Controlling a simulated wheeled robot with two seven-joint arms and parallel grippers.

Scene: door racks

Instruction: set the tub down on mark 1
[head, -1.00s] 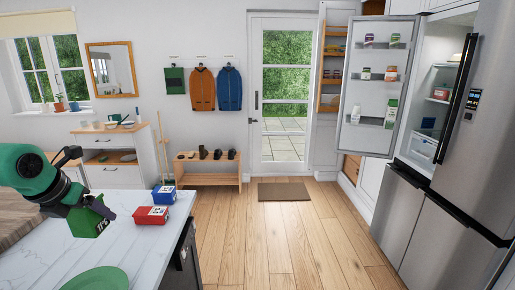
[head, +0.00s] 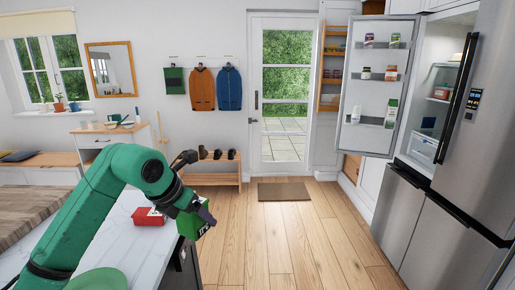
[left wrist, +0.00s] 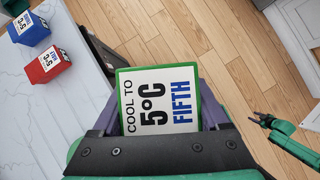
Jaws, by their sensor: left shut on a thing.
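The green tub (head: 190,226) is held in my left gripper (head: 203,215), off the right edge of the white counter. In the left wrist view the tub (left wrist: 160,97) faces the camera, its white label reading "COOL TO 5°C FIFTH", between the two jaws (left wrist: 160,112). My right gripper (left wrist: 258,118) shows small at the right of the left wrist view, apart from the tub, over the wooden floor; its jaws are too small to judge. I cannot make out mark 1 in either view.
A red tub (head: 148,217) stands on the counter (head: 118,232); a blue tub (left wrist: 29,29) is beside it. The fridge door (head: 354,100) stands open with stocked racks. The floor between is clear.

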